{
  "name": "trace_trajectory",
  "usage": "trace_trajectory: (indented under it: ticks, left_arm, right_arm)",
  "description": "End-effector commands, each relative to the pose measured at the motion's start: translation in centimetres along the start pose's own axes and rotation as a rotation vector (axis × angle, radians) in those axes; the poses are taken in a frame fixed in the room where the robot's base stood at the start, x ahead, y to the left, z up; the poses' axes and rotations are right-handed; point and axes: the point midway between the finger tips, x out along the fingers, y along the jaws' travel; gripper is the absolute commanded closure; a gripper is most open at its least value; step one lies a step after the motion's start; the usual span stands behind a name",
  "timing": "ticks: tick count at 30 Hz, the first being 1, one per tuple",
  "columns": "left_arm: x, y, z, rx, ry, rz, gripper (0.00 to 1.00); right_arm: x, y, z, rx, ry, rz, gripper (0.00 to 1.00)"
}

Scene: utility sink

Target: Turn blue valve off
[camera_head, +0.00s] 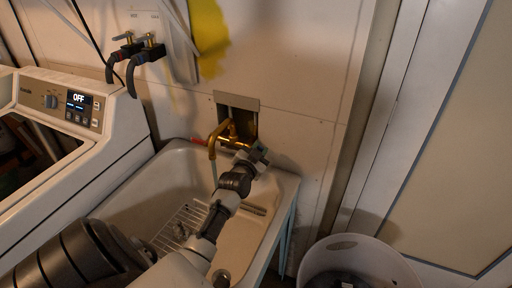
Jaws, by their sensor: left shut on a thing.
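A brass faucet (222,138) is mounted on the wall above the sink (283,185), with its spout curving down to the left. A red valve handle (200,141) shows at its left side. A thin pale blue streak hangs below the spout; it looks like running water. My left gripper (257,153) is at the faucet's right side, shut on what appears to be the blue valve. The gripper covers that spot, so the valve itself is hidden and its angle cannot be told. My right gripper is out of view.
A white washing machine (62,98) stands left of the sink. Two wall taps with hoses (148,50) are above it. A wire rack (180,228) lies in the sink. A white bin (318,254) stands on the floor at the right.

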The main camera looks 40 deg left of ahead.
Motion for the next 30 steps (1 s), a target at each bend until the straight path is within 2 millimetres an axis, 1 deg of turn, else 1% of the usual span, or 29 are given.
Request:
trace_trajectory:
  ticks: [1,6,14,24,30]
  left_arm:
    - [0.0,0.2,-0.1,0.047,-0.002,0.003,1.00]
    - [0.0,0.9,0.1,0.209,-0.002,0.003,1.00]
    - [0.0,2.0,0.5,0.455,-0.002,0.002,1.00]
    - [0.0,3.1,1.5,0.774,-0.002,0.002,1.00]
    - [0.0,3.6,2.0,0.934,-0.002,0.001,1.00]
  right_arm:
    - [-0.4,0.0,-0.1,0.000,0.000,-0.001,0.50]
    - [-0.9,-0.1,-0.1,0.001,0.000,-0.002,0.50]
    - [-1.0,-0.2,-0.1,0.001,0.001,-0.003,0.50]
    - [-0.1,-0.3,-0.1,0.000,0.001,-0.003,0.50]
    - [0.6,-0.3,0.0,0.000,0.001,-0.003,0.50]
